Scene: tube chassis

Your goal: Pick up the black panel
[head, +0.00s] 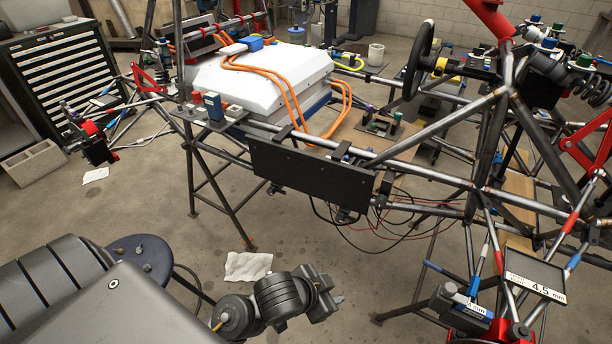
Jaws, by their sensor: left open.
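The black panel (310,178) is a flat dark rectangle on the near side of the tube chassis (425,172), in the middle of the head view. It stands roughly upright against the tubes, with dark brackets at its top edge and dark fittings below it. My left gripper (335,299) is low in the view, below the panel and apart from it. It is open, with nothing seen between its fingers, which show small and dark. My right gripper is not in view.
A white box (262,80) with orange cables sits on the chassis behind the panel. Thin loose wires (375,232) hang right of and below it. A round dark stool (140,256) stands near my left arm. A small screen (535,274) is at right. Paper (248,266) lies on the floor.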

